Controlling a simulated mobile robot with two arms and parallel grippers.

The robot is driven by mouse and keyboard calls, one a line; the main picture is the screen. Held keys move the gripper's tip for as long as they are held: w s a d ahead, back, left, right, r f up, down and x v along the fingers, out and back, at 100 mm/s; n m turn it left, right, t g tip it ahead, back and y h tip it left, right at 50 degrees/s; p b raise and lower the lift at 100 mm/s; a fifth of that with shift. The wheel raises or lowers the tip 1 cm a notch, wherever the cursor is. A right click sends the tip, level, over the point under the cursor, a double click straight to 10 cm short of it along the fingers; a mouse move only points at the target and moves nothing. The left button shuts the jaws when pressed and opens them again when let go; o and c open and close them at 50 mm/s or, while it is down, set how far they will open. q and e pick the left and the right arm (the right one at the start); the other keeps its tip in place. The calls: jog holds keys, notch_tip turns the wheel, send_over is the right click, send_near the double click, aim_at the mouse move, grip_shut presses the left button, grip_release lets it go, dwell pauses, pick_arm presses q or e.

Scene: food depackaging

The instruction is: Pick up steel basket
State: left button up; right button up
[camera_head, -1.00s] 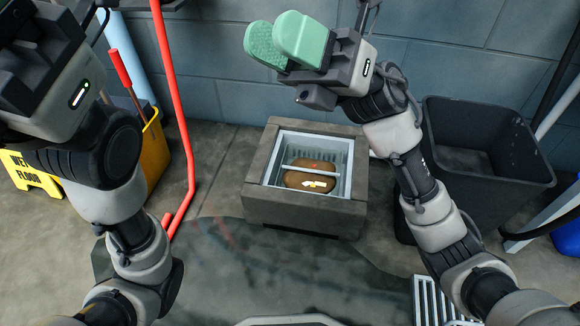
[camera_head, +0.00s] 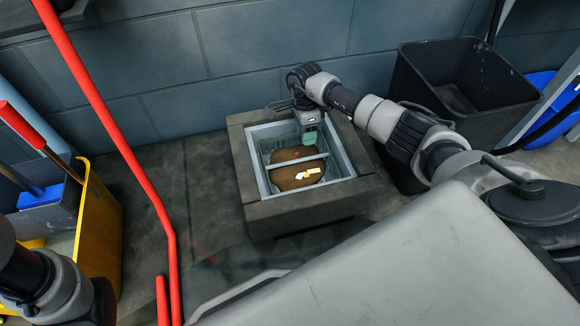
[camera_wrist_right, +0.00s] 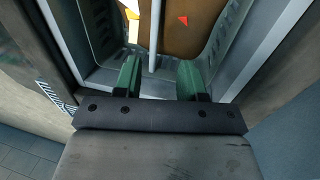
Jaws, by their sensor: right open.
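The steel basket (camera_head: 345,163) sits inside a square grey-brown box on the floor, with a thin bar (camera_head: 297,160) across its top. Brown rounded contents with white and yellow bits lie in it. My right gripper (camera_head: 308,139) points down at the basket's back right part. In the right wrist view its two green fingers (camera_wrist_right: 160,75) are apart and empty, with the bar (camera_wrist_right: 155,35) running between and beyond them. Whether the fingers touch the basket cannot be told. Only part of my left arm shows, at the lower left; its gripper is out of view.
The box's thick rim (camera_head: 240,160) surrounds the basket. A black bin (camera_head: 465,80) stands at the right, a yellow bucket (camera_head: 100,225) at the left, and a red pole (camera_head: 130,150) slants nearby. A tiled wall (camera_head: 210,60) is close behind.

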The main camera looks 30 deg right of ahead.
aim_at(307, 158)
jog(key=f+b, duration=0.2)
jog(key=f, duration=0.1)
jog(key=s+f+b, duration=0.1)
jog(key=f+b, duration=0.1)
jog(key=f, duration=0.1)
jog(key=s+f+b, duration=0.1)
jog(key=f+b, duration=0.1)
jog(key=f, duration=0.1)
jog(key=shift+s+a+b, duration=0.25)
jog(key=shift+a+b, duration=0.05)
jog(key=shift+r, duration=0.1)
grip_shut()
